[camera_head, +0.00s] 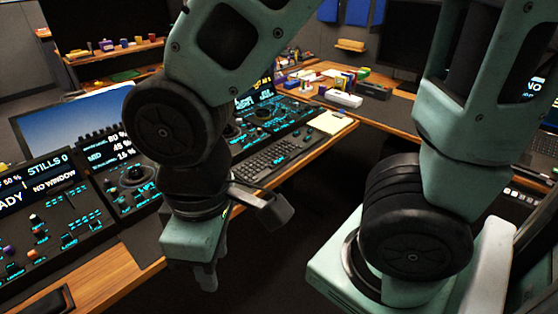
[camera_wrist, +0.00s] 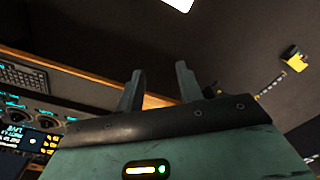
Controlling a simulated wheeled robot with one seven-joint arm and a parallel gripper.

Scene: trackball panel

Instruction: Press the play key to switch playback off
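My gripper (camera_head: 206,276) hangs fingers down in the head view, over the dark gap in front of the desk edge and apart from the panels. In the wrist view its two fingers (camera_wrist: 160,84) stand apart with nothing between them, so it is open. The trackball panel (camera_head: 137,183) with a round ball and cyan-lit keys lies on the desk left of my gripper. Part of a lit panel (camera_wrist: 25,122) shows at the left of the wrist view. I cannot pick out the play key; its label is too small or hidden, partly behind my arm.
A panel with a "STILLS 0" screen (camera_head: 40,187) stands at the left, and a keyboard (camera_head: 268,158) lies right of my arm. The wooden desk edge (camera_head: 105,280) runs near my gripper. The floor in front is clear.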

